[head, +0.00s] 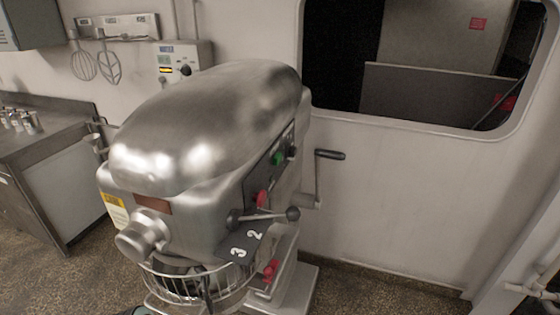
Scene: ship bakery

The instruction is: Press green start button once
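The green start button (278,158) is on the dark control panel on the right side of a large silver mixer (210,120). A dark knob (292,152) sits beside it, further back on the panel. A red button (261,198) is lower and nearer the front of the mixer. No gripper is touching the green button in this view. Neither my left nor my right gripper is in view.
A lever with a dark ball (292,214) and a crank handle (330,154) stick out on the mixer's right. A steel counter (60,150) stands at left. The wall (400,190) and floor right of the mixer are clear.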

